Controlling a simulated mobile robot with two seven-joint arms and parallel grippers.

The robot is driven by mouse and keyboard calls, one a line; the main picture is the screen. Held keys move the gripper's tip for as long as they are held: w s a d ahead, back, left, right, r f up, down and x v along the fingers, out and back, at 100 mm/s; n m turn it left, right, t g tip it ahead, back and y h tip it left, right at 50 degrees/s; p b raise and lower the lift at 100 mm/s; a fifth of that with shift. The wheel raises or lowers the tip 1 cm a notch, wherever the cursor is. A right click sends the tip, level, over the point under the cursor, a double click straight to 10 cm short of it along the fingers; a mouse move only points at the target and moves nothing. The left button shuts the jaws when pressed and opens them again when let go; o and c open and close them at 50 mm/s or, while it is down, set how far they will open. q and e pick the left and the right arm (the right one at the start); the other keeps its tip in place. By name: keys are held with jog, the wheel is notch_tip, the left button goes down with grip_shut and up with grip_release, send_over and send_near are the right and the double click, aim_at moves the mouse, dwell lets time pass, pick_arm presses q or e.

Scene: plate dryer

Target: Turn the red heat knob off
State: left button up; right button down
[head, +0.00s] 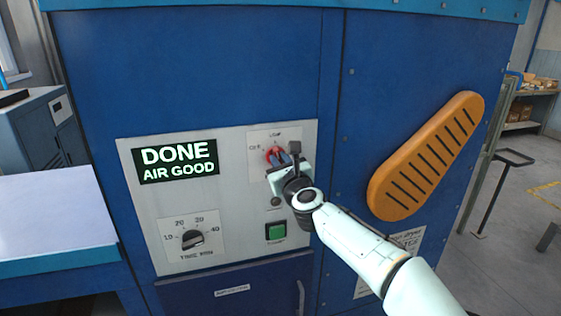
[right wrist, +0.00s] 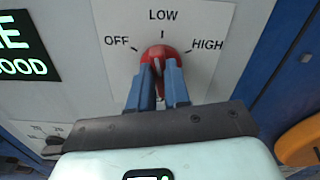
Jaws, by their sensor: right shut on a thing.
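The red heat knob (head: 275,154) is on the upper right of the light control panel, under my right gripper (head: 283,159). In the right wrist view the red knob (right wrist: 160,54) sits below the labels OFF, LOW and HIGH. Its grip stands about upright, in line with the LOW mark. The two blue fingers of my right gripper (right wrist: 160,82) are shut on the knob's grip, one on each side. In the head view the gripper hides part of the knob. My left gripper is not in view.
A display (head: 177,162) reads DONE, AIR GOOD. A black time knob (head: 192,239) and a green button (head: 276,231) are lower on the panel. An orange slotted guard (head: 425,157) juts out at the right. A pale table (head: 50,215) stands at the left.

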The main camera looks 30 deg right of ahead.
jog(key=n, duration=0.4)
jog(key=n+p, duration=0.1)
jog(key=n, duration=0.4)
jog(key=shift+a+f, duration=0.15)
jog(key=shift+a, duration=0.05)
jog(key=shift+n, duration=0.3)
jog(key=c, duration=1.1)
grip_release()
jog(key=shift+s, duration=0.1)
jog(key=b+v, duration=0.2)
jog(key=v, duration=1.1)
jog(key=shift+s, duration=0.1)
